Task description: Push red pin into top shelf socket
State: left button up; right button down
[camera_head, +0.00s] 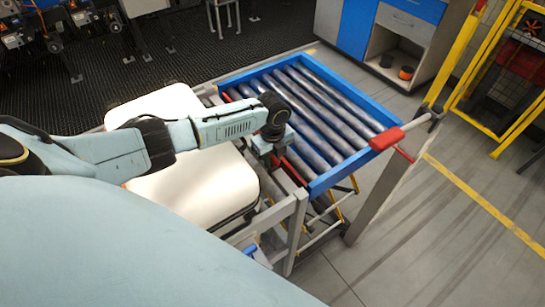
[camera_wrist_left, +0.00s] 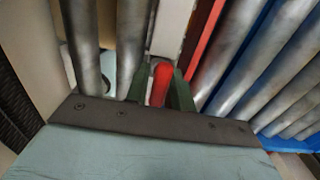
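The red pin (camera_wrist_left: 161,84) shows in the left wrist view as a short red rod with a rounded end. It sits between the two dark green fingers of my left gripper (camera_wrist_left: 160,92), which look closed against its sides. In the head view my left gripper (camera_head: 272,158) reaches down at the near left edge of the blue-framed roller conveyor (camera_head: 345,172). The pin is hidden there by the gripper and wrist. A red bar (camera_head: 294,167) runs along that edge, close to the gripper. I cannot make out a shelf socket. My right gripper is not in view.
A white cart or base (camera_head: 205,185) stands against the conveyor's left side, under my left arm. A red latch (camera_head: 388,139) is on the conveyor's right corner. The rollers are bare. A yellow fence (camera_head: 463,70) and a blue-and-grey cabinet (camera_head: 360,30) stand behind. The floor at right is clear.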

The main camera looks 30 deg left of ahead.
pick_arm(q)
jog(key=shift+o, duration=1.4)
jog(key=shift+r, duration=0.1)
notch_tip(320, 180, up, 13)
jog(key=shift+r+p, duration=0.15)
jog(key=shift+p, duration=0.15)
notch_tip(320, 180, down, 14)
jog(key=shift+r+b, duration=0.25)
jog(key=shift+b, duration=0.05)
jog(key=shift+r+p, duration=0.3)
jog(key=shift+r, duration=0.15)
jog(key=shift+f, duration=0.15)
